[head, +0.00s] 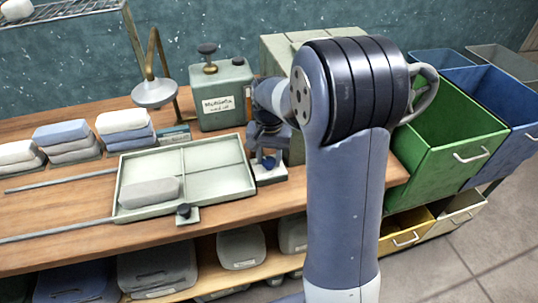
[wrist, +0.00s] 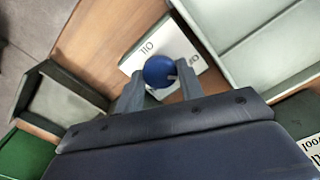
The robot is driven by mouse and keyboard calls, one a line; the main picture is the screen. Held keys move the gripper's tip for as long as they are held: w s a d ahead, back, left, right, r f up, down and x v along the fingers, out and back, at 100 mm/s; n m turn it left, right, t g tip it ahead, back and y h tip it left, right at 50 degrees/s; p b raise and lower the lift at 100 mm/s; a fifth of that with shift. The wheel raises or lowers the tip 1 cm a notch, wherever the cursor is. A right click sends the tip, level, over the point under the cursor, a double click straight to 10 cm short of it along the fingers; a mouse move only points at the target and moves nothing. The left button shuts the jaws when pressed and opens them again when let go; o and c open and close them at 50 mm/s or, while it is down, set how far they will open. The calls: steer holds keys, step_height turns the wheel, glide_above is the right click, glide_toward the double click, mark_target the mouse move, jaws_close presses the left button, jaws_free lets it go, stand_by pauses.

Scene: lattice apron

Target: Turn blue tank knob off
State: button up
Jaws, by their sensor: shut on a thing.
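The blue knob (head: 268,163) sits on a white plate (head: 272,177) at the wooden bench's front edge, right of the pale tray. The white plate (wrist: 146,45) carries dark lettering at two places, too small to read surely. My gripper (wrist: 161,78) is shut on the knob, one grey finger on each side. In the head view my gripper (head: 268,152) is small and partly hidden by my arm.
A pale divided tray (head: 205,150) with a grey folded cloth lies left of the knob. A green tank (head: 222,100) with a dark top knob stands behind. Green (head: 450,135) and blue bins stand right. Folded cloths and a lamp stand left.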

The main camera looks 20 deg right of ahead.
mark_target(269, 160)
steer(key=shift+n, duration=0.3)
stand_by(0.4)
steer(key=o, duration=1)
step_height(269, 160, up, 11)
steer(key=shift+f, duration=0.15)
